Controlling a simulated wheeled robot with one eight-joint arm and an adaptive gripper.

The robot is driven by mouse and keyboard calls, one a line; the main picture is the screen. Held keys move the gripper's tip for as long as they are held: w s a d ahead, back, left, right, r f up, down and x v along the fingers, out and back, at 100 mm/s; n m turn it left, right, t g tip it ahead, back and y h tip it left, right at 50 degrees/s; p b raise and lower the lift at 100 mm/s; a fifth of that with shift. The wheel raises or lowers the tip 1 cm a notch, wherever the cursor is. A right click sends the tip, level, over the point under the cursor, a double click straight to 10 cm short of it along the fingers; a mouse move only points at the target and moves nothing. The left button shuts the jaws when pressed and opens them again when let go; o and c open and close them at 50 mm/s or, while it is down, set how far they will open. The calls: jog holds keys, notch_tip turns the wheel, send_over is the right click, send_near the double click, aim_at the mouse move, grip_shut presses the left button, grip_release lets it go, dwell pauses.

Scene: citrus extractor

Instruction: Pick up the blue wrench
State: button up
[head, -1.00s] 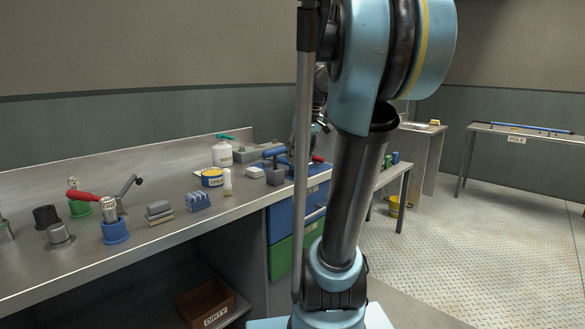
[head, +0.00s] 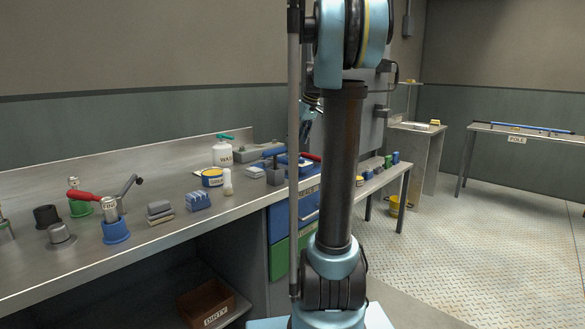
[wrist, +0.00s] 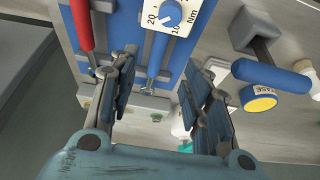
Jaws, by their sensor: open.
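The blue wrench (wrist: 157,55) lies on a blue tray (wrist: 120,22) in the wrist view, its silver end toward my gripper. My gripper (wrist: 163,75) is open, with one finger on each side of the wrench in the picture. Nothing is between the fingers that I can see as held. I cannot tell how far the fingertips are above the tray. In the head view my arm's column hides most of the tray (head: 306,166), and only a bit of my gripper (head: 306,122) shows.
A red-handled tool (wrist: 82,25) lies left of the wrench. A white bottle (head: 222,153) stands behind on the bench.

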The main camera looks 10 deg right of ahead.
aim_at(282, 161)
jog(key=x, duration=1.1)
jog(key=shift+f, duration=0.15)
jog(key=shift+c, duration=0.3)
grip_shut()
